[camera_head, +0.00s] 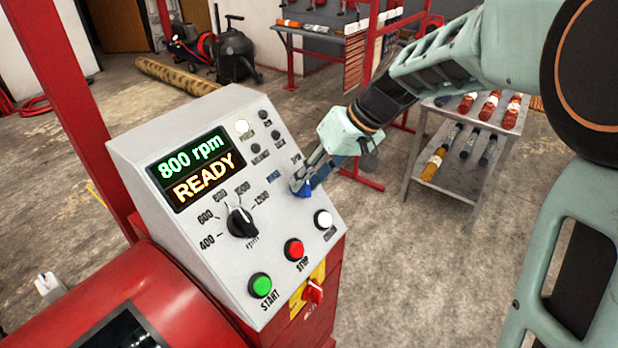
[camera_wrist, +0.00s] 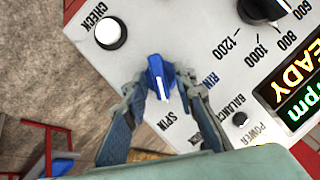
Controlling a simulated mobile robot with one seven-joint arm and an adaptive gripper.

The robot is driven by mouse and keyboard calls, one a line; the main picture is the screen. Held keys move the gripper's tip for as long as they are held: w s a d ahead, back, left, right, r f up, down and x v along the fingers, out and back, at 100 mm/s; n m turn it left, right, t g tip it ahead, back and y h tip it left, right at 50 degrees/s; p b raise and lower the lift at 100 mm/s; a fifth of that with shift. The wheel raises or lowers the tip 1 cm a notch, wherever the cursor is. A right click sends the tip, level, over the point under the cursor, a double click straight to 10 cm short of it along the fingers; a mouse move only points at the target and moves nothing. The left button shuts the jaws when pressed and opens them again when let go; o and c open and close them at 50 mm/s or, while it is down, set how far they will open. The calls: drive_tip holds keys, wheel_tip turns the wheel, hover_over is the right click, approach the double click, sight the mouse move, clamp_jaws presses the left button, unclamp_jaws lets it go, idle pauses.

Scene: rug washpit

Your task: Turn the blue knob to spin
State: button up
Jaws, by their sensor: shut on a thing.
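The blue knob (camera_head: 304,191) sits on the sloped grey control panel, right of the black speed dial. My gripper (camera_head: 303,182) reaches down to it from the upper right and partly hides it. In the wrist view my gripper (camera_wrist: 164,90) has one finger on each side of the blue knob (camera_wrist: 157,72), and it is shut on the knob. The knob's white line points down in that view, roughly toward the SPIN label (camera_wrist: 172,126). The RINSE label (camera_wrist: 209,80) is to the right, partly hidden by a finger.
The panel's display (camera_head: 195,168) reads 800 rpm READY. A black dial (camera_head: 241,222), green START button (camera_head: 260,286), red STOP button (camera_head: 293,250) and white CHECK button (camera_head: 323,219) are nearby. A red post (camera_head: 75,110) stands left; a cart (camera_head: 455,178) stands behind my arm.

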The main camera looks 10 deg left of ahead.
idle(0.3)
drive_tip(key=o, duration=0.8)
drive_tip(key=v, duration=1.2)
drive_tip(key=shift+a, duration=0.1)
